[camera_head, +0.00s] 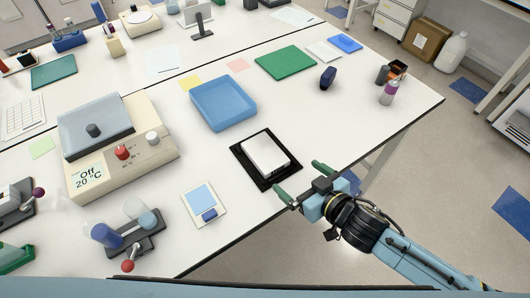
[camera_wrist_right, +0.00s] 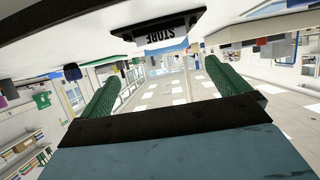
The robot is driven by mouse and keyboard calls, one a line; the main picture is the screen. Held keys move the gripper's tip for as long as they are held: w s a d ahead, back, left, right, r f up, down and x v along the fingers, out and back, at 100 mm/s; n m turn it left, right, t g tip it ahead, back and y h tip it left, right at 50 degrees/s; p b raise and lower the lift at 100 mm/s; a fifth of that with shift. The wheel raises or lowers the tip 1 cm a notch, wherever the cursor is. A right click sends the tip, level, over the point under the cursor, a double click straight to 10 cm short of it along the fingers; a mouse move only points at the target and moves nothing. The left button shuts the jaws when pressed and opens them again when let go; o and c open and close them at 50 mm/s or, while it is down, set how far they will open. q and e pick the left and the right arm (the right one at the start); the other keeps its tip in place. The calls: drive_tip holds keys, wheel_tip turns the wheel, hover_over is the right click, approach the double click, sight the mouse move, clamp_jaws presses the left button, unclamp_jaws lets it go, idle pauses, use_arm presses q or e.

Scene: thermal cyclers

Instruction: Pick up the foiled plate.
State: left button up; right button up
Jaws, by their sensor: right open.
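The foiled plate (camera_head: 265,153) is a pale silver-white block lying in a black tray-like holder (camera_head: 242,175) near the front edge of the white table. My right gripper (camera_head: 300,182) is just right and in front of the holder, its green fingers spread apart and empty. My left gripper is not in view.
A blue tray (camera_head: 223,103) stands behind the holder. A thermal cycler (camera_head: 115,150) reading "Off 20 °C" is at left. A card with a blue pad (camera_head: 203,200) lies left of the holder. A purple-banded bottle (camera_head: 388,93) is far right.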

sight(273, 161)
drive_tip(key=x, duration=0.5)
drive_tip(key=shift+w+a+f, duration=0.15)
drive_tip(key=shift+w+a, duration=0.05)
drive_tip(key=shift+w, duration=0.1)
drive_tip(key=shift+s+f+x, duration=0.1)
drive_tip(key=shift+s+x, duration=0.05)
drive_tip(key=shift+x, duration=1.15)
drive_tip(key=shift+s+f+x, duration=0.1)
drive_tip(key=shift+f+x, duration=0.05)
drive_tip(key=shift+x, duration=1.15)
drive_tip(key=shift+a, duration=0.15)
